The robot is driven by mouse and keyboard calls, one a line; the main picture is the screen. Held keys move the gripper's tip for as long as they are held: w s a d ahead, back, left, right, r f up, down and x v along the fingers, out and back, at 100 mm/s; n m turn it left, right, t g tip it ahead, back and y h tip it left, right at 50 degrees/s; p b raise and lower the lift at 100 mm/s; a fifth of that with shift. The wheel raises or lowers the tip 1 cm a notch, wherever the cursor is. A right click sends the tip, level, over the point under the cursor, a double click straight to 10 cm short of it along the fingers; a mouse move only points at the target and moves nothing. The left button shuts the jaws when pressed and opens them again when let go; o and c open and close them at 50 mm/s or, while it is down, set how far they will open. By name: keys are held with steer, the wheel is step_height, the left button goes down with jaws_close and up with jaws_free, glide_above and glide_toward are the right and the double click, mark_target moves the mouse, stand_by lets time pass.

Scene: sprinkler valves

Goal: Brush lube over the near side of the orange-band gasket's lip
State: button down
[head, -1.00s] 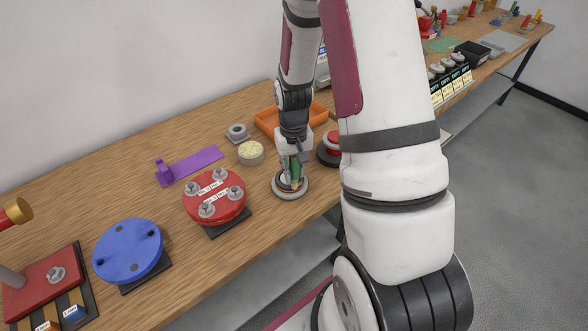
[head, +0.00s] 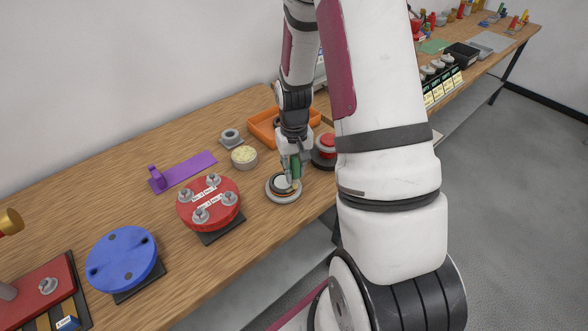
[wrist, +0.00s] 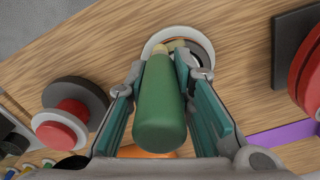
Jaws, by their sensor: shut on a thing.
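My gripper (wrist: 168,88) is shut on a green-handled brush (wrist: 158,105), with one teal finger on each side of the handle. The handle also shows in the head view (head: 295,167), under my wrist. The brush's far end reaches over a round pale-rimmed gasket piece (head: 283,195) on the wooden table. In the wrist view the gasket piece (wrist: 204,38) is partly hidden by the brush and fingers.
A small tub of pale yellow stuff (head: 244,157) stands to the left, near a red valve cover (head: 207,207) with several knobs. A red-topped dark round piece (head: 324,147) is close on the right. An orange tray (head: 262,126) lies behind. A blue disc (head: 122,260) sits farther left.

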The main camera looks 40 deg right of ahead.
steer(key=shift+a, duration=0.1)
steer(key=shift+a, duration=1.15)
steer(key=shift+d, duration=0.1)
steer(key=shift+d, duration=1.15)
steer(key=shift+r, duration=0.1)
steer(key=shift+r+p, duration=1.45)
steer(key=shift+r, duration=2.05)
